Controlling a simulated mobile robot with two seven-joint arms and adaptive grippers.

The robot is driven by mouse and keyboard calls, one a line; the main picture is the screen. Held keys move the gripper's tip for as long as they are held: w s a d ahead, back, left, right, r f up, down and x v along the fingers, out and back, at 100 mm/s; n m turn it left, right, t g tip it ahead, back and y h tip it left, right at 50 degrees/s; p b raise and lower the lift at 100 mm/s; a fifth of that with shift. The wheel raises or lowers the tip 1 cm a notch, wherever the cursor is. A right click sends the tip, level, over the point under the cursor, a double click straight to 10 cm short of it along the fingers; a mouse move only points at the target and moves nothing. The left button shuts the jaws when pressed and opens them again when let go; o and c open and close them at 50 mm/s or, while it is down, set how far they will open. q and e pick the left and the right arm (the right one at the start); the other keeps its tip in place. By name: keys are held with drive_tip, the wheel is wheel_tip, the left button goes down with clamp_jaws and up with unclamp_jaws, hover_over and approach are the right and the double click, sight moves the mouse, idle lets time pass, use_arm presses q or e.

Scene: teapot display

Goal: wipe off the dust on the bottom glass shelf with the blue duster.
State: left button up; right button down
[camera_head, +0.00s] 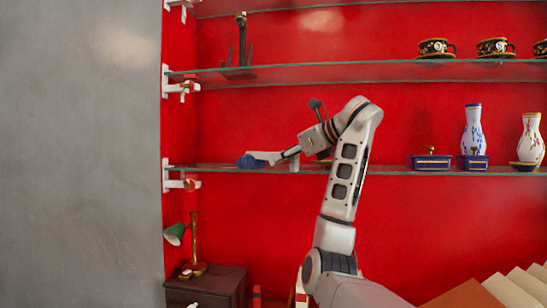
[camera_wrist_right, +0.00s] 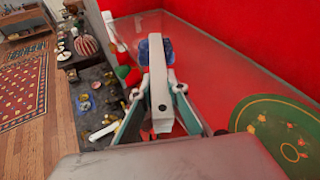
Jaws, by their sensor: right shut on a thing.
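The blue duster head (camera_head: 250,161) is at the left end of the lower of the glass shelves in view, the bottom glass shelf (camera_head: 390,173). Its pale handle (camera_head: 268,156) runs right to my right gripper (camera_head: 292,152), which is shut on it. In the right wrist view the white handle stands between the fingers (camera_wrist_right: 161,88), with the blue head (camera_wrist_right: 155,48) beyond, over or on the hazy glass (camera_wrist_right: 215,50). I cannot tell whether the head touches the glass. No distinct dust patch is clear on this shelf. My left gripper is not in view.
A green round plate (camera_wrist_right: 278,135) lies close right of the gripper in the wrist view. Blue boxes (camera_head: 431,162) and vases (camera_head: 473,130) stand farther right on the shelf. A middle glass shelf (camera_head: 330,72) with cups is above; a green lamp (camera_head: 175,234) is below.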

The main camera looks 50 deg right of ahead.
drive_tip(key=s, duration=0.1)
drive_tip(key=s+d, duration=0.2)
drive_tip(key=s, duration=0.1)
idle(0.5)
drive_tip(key=shift+w+a+p, duration=0.15)
drive_tip(key=shift+w+a, duration=0.25)
drive_tip(key=shift+w, duration=0.4)
drive_tip(key=shift+w+a+p, duration=0.15)
drive_tip(key=shift+w+a, duration=0.25)
drive_tip(key=shift+w, duration=0.35)
drive_tip(key=w+a, duration=0.1)
drive_tip(key=w, duration=0.2)
drive_tip(key=w+a, duration=0.2)
drive_tip(key=w, duration=0.1)
drive_tip(key=w+a, duration=0.2)
drive_tip(key=w, duration=0.1)
drive_tip(key=shift+w+p, duration=0.25)
drive_tip(key=shift+p, duration=0.15)
drive_tip(key=shift+r, duration=0.15)
